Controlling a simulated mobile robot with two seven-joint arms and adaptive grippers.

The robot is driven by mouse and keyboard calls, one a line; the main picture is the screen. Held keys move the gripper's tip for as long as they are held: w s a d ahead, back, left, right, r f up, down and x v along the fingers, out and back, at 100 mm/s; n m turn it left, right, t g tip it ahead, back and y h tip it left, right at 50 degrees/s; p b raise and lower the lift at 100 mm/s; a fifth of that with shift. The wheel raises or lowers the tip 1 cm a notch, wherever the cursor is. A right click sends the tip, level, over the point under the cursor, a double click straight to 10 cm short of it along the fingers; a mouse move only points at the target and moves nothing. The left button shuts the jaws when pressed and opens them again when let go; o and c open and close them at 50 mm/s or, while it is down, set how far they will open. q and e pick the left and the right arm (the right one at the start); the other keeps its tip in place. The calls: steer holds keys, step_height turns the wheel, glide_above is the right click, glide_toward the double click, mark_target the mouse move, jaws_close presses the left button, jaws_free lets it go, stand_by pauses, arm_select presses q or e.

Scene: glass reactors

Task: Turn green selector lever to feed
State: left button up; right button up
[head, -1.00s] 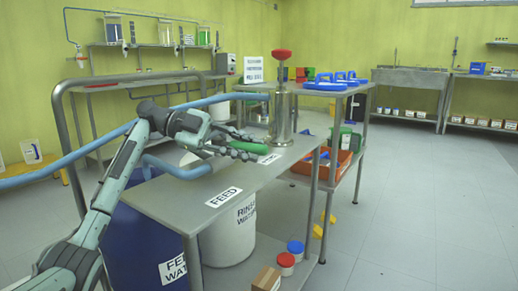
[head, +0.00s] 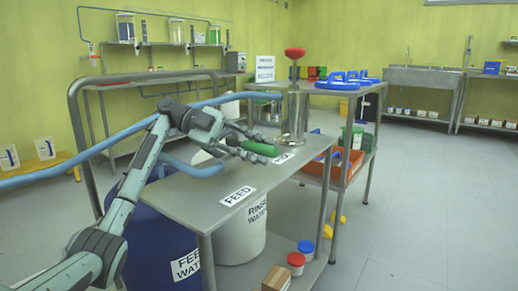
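The green selector lever (head: 259,148) extends over the steel table beside the upright metal cylinder (head: 294,115) with a red top. Its free end points left in the head view, and its pivot is not clear. My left gripper (head: 250,145) is at the lever, one finger above and one below it in the picture. The fingers look spread around the lever; I cannot tell whether they touch it. A FEED label (head: 238,196) lies on the front part of the table. A second label (head: 283,158) lies near the cylinder, its word too small to read. My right gripper is not in view.
A blue hose (head: 90,155) and a grey rail (head: 74,110) cross near my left arm. The floor to the right is clear.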

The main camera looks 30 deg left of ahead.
arm_select(q)
steer(key=o, duration=0.3)
steer(key=shift+o, duration=0.2)
steer(key=v, duration=1.2)
steer(key=shift+f, duration=0.1)
